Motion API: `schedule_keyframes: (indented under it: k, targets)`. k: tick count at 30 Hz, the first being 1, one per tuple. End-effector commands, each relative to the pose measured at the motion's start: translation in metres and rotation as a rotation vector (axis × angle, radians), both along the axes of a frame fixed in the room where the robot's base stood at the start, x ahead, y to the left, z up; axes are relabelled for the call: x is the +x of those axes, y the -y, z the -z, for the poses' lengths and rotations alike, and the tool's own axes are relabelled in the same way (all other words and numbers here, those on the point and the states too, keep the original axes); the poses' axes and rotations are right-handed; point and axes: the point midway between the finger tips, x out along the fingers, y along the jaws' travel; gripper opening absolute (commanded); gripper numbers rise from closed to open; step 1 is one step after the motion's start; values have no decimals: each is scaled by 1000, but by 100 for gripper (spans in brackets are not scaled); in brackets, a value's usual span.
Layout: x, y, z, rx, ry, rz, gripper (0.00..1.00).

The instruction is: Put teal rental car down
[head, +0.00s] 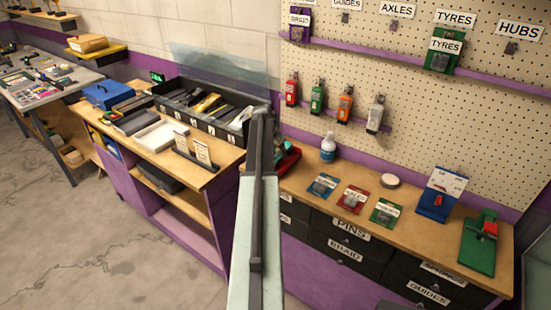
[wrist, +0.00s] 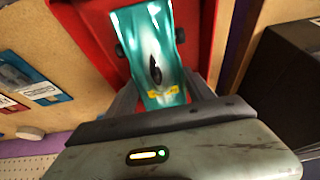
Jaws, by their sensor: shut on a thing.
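The teal rental car (wrist: 150,45), teal with a white and black middle and a yellow mark, is in the wrist view. My gripper (wrist: 160,88) is shut on it, with one finger on each side. The car is over a red tray or stand (wrist: 88,22); I cannot tell whether it touches it. In the head view the red thing (head: 290,160) shows on the bench just right of my arm, partly hidden by it. My gripper and the car cannot be made out clearly there.
Blue, red and green packets lie on the right bench (head: 308,197), with a white bottle (head: 328,147) behind. A dark divided bin (head: 205,110) stands left of my arm. In the wrist view a dark box (wrist: 285,85) is close on the right and a blue packet (wrist: 30,78) on the left.

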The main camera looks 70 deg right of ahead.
Motion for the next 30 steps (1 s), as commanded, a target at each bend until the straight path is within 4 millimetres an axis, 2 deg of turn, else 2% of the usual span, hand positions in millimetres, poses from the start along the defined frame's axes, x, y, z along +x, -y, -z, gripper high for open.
schedule_keyframes:
  k: [1, 6, 11, 12, 14, 25, 30]
  targets:
    - [0, 0, 7, 0, 0, 0, 6]
    - [1, 0, 3, 0, 0, -1, 6]
    - [1, 0, 8, 0, 0, -1, 6]
    - [1, 0, 7, 0, 0, -1, 67]
    - [1, -1, 6, 0, 0, -1, 83]
    - [2, -1, 4, 0, -1, -2, 83]
    - [3, -6, -14, 0, 0, -3, 83]
